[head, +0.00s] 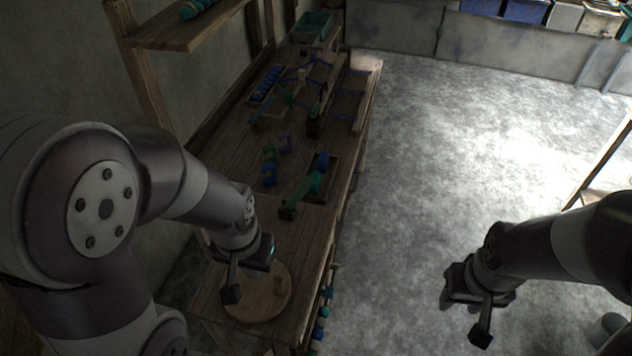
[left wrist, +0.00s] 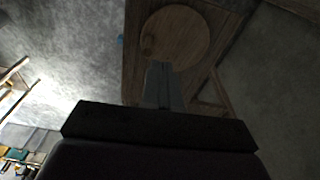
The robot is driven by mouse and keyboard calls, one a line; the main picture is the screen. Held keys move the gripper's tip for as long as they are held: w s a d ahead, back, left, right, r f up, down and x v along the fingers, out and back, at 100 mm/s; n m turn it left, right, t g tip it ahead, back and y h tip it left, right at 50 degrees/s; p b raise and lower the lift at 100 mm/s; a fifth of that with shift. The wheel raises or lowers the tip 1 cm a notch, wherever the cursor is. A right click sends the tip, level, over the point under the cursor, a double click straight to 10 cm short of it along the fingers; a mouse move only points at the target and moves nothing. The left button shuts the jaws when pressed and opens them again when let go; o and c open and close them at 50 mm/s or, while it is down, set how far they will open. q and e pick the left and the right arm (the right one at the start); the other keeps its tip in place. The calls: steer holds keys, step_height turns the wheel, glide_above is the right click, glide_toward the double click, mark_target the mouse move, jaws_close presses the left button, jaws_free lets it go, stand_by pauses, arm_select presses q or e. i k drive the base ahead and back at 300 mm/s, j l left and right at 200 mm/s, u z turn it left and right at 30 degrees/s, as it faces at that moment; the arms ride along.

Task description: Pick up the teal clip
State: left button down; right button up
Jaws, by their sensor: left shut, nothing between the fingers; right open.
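Several small teal and blue pieces lie on the wooden bench (head: 225,155) in the head view. I cannot tell for sure which is the teal clip. My left gripper (head: 232,293) is shut and empty over a round wooden board (head: 246,308) at the bench's near end. It also shows in the left wrist view (left wrist: 160,72), with the board ahead of it. My right gripper (head: 466,316) is open and empty above the floor, right of the bench.
A small wooden peg or cup (head: 280,287) stands on the round board. Blue and teal beads (head: 322,322) hang at the bench's near right edge. A teal bin (head: 312,27) and the strung frame parts stand at the far end. A shelf (head: 185,30) overhangs the back left.

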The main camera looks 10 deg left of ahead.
mark_target(313, 190)
steer(key=i+l+u, duration=0.1)
steer(key=l+u, duration=0.25)
steer(key=l, duration=0.55)
steer(key=l+u, duration=0.35)
steer(key=l, duration=0.5)
steer(key=i+l+u, duration=0.2)
steer(key=i, duration=0.35)
steer(key=i+l+u, duration=0.2)
steer(key=i, duration=0.35)
steer(key=i+j, duration=0.05)
steer(key=j, duration=0.05)
